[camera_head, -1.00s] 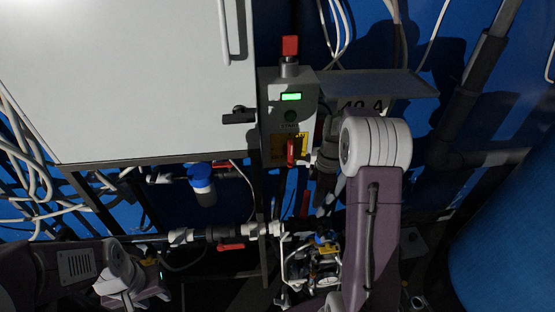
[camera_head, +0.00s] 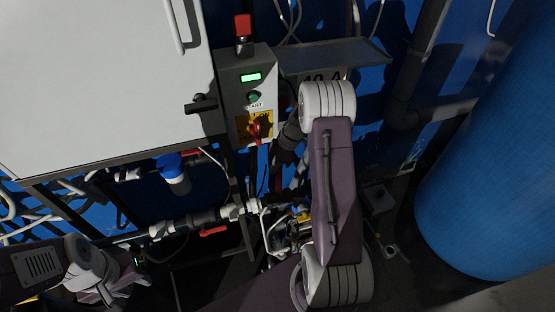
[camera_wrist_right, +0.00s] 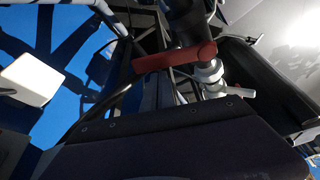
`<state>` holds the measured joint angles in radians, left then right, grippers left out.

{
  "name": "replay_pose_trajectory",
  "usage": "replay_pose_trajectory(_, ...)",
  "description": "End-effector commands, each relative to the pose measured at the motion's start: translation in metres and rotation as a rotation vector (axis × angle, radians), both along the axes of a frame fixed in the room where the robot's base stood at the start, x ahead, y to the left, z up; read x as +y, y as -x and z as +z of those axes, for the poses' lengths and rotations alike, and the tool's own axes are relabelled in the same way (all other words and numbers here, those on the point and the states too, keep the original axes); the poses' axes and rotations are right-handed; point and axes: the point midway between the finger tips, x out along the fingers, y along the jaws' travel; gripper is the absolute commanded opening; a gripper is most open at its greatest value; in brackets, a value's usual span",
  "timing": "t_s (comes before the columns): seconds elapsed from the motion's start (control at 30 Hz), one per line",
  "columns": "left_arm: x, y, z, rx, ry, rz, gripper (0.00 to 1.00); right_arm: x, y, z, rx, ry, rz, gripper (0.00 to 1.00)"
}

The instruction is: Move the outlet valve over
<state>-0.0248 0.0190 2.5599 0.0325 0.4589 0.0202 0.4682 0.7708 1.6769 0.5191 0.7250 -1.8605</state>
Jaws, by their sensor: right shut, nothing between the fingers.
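A valve with a red lever handle (camera_head: 212,231) sits on the horizontal dark pipe low in the head view. Another red handle (camera_head: 193,153) shows higher, beside a blue-capped fitting. I cannot tell which is the outlet valve. In the right wrist view a red lever (camera_wrist_right: 175,58) on a dark valve body with a light grey fitting (camera_wrist_right: 209,75) lies just ahead of my right gripper (camera_wrist_right: 165,130). That gripper is shut and empty; its fingertips are not clear, and my arm hides it in the head view. My left gripper (camera_head: 108,287) is at the lower left, its jaws unclear.
A control box (camera_head: 250,95) with a green display and red knobs stands beside a white cabinet (camera_head: 85,75). A grey shelf (camera_head: 330,55) is behind my right arm. A large blue tank (camera_head: 495,170) fills the right side. Pipes and hoses crowd the lower middle.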

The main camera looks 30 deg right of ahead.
Motion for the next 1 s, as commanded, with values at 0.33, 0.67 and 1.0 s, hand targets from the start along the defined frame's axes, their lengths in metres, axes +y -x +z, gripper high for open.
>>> replay_pose_trajectory(0.33, 0.000, 0.000, 0.000, 0.000, 0.000, 0.000, 0.36, 0.001, -0.001, -0.004, 0.001, 0.001, 0.000, 0.00)
replay_pose_trajectory(0.67, 0.000, 0.000, -0.007, 0.000, 0.000, 0.000, 0.36, -0.003, 0.001, -0.005, 0.000, 0.001, -0.050, 0.00)
replay_pose_trajectory(1.0, 0.000, 0.000, -0.014, 0.000, 0.000, 0.000, 0.36, -0.007, 0.003, -0.005, 0.001, 0.001, -0.109, 0.00)
